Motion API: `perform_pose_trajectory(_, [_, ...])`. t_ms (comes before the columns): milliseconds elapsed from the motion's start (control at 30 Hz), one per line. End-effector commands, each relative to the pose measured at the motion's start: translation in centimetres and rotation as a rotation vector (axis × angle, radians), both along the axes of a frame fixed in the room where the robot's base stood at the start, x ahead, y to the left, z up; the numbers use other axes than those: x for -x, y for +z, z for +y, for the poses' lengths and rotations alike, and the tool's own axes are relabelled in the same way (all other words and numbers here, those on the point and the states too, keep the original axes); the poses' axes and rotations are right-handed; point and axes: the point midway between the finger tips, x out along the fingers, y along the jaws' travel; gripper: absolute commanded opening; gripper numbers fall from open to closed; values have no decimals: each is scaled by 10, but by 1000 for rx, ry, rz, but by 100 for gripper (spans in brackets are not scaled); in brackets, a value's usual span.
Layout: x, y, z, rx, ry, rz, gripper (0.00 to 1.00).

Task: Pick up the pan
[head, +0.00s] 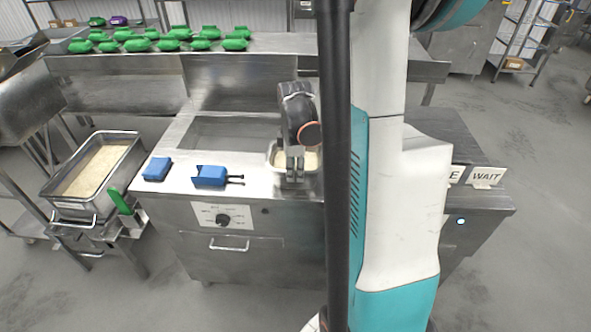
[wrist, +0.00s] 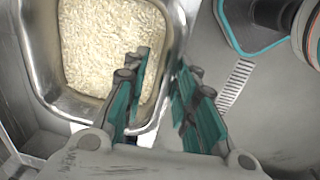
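A metal pan (head: 271,150) with pale rice in it stands on the steel counter, partly hidden behind my gripper (head: 292,174) in the head view. In the wrist view the pan (wrist: 38,52) fills the upper left, with the rice (wrist: 105,45) inside. My gripper (wrist: 162,75) is open, with a gap between its two fingers. The left finger reaches over the inside of the pan, and the right finger is outside its right wall. The rim lies between them in the picture. I cannot tell whether either finger touches it.
A larger pan of rice (head: 137,140) stands on a frame to the left. Two blue objects, one at the left (head: 157,168) and one nearer the gripper (head: 210,176), lie on the counter. Green items (head: 137,45) line the back shelf. A WAIT sign (head: 487,176) stands right.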

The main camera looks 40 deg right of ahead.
Motion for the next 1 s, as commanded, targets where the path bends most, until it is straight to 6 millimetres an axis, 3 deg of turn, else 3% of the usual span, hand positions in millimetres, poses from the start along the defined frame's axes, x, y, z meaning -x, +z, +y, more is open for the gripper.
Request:
perform_pose_trajectory(167, [-1, -9, -1, 0, 0, 0, 26])
perform_pose_trajectory(500, [-4, -53, -4, 0, 0, 0, 26])
perform_pose_trajectory(733, [-4, -53, -4, 0, 0, 0, 26])
perform_pose_trajectory(867, [-4, -53, -4, 0, 0, 0, 0])
perform_pose_trajectory(1000, [-4, -53, -4, 0, 0, 0, 0])
